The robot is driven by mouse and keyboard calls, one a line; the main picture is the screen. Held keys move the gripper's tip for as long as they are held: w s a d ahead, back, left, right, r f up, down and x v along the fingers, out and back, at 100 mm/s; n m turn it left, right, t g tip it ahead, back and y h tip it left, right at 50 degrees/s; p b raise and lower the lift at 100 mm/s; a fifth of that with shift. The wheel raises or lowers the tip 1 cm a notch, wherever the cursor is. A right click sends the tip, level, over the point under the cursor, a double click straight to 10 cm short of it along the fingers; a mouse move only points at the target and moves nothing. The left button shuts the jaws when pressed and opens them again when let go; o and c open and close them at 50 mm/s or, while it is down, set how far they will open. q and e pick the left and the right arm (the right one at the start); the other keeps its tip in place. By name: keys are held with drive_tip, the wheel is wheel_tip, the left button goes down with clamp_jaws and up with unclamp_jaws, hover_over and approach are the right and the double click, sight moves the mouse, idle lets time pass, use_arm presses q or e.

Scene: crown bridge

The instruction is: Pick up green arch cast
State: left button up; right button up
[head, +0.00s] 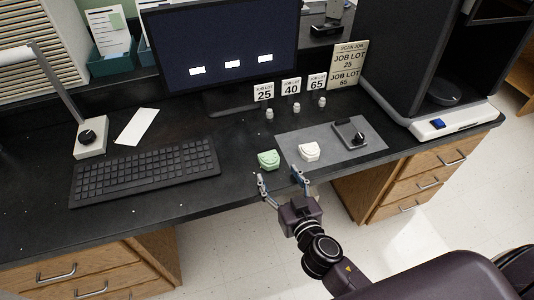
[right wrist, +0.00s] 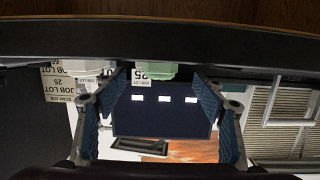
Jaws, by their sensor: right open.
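The green arch cast (head: 268,159) sits on the black desk near its front edge, just left of the grey mat. My right gripper (head: 279,178) is open and empty in front of the desk edge, its fingers apart and pointing toward the casts. In the right wrist view, which is upside down, the green cast (right wrist: 151,71) shows beyond the two blue-padded fingers (right wrist: 168,110), partly cut by the desk edge. My left gripper is not in view.
A white arch cast (head: 309,152) lies close by on the grey mat (head: 350,155), with a dark device (head: 349,134) to its right. A keyboard (head: 145,171) is to the left. Job lot signs (head: 291,86) and small white pieces (head: 270,114) stand behind.

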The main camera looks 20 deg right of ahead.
sight(273, 165)
drive_tip(key=shift+w, duration=0.4)
drive_tip(key=shift+w+r, duration=0.1)
drive_tip(key=shift+w+p, duration=0.3)
drive_tip(key=p+x, duration=0.1)
drive_tip(key=x, duration=0.2)
drive_tip(key=shift+w, duration=0.35)
drive_tip(key=shift+w+f, duration=0.25)
drive_tip(key=shift+w, duration=0.3)
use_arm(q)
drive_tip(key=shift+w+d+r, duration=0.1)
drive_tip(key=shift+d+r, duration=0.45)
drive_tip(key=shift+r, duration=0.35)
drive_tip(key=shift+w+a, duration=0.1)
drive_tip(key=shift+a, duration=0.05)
use_arm(e)
drive_tip(key=c, duration=1.3)
